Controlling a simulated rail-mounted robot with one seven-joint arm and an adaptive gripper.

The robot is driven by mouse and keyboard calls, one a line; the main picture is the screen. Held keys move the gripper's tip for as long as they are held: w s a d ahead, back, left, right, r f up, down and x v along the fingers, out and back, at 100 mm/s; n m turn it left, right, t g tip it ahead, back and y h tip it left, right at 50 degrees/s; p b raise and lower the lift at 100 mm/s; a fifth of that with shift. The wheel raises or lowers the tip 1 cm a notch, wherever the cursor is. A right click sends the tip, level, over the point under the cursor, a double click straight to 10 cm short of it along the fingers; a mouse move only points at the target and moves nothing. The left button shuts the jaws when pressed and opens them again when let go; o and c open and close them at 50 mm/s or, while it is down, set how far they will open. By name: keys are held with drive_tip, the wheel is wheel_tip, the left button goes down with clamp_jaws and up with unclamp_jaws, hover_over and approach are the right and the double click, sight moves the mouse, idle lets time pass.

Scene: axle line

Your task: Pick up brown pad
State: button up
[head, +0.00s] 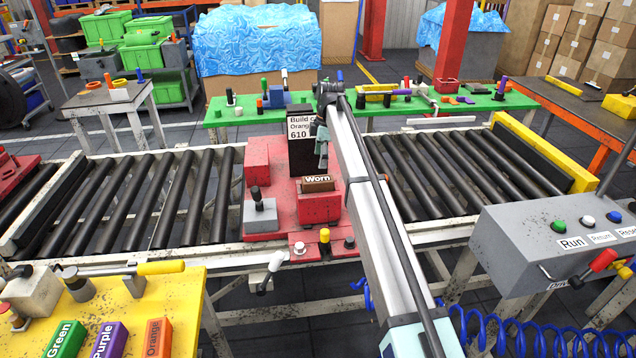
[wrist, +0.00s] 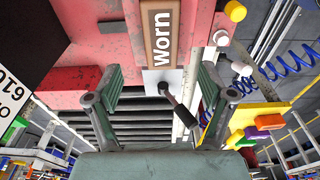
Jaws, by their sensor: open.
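The brown pad (head: 318,185), labelled "Worn", sits upright in the top of a red block on the red fixture (head: 283,205) in the middle of the roller line. In the wrist view the brown pad (wrist: 150,35) shows at the top centre, its label running along it. My gripper (head: 321,150) hangs above and behind the pad in the head view, apart from it. In the wrist view my gripper (wrist: 157,88) is open, with one green-padded finger on each side and nothing between them. The pad's lower part is hidden in the block.
A dark sign (head: 301,140) stands close beside my gripper. A grey block with a black-knobbed lever (head: 257,205) is left of the pad. Green (head: 65,340), purple (head: 110,341) and orange (head: 158,338) pads lie on the yellow table. A grey control box (head: 540,245) stands right.

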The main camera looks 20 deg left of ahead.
sight(318, 179)
wheel_tip(318, 179, down, 4)
drive_tip(key=shift+s+a+r+p, duration=0.1)
drive_tip(key=shift+a+p, duration=0.05)
drive_tip(key=shift+p, duration=0.3)
drive_tip(key=shift+s+a+f+p, duration=0.15)
drive_tip(key=shift+f+p, duration=0.55)
drive_tip(key=shift+f, duration=0.65)
drive_tip(key=shift+s+a+f+p, duration=0.1)
drive_tip(key=shift+f+p, duration=0.55)
drive_tip(key=shift+f, duration=0.7)
drive_tip(key=c, duration=1.5)
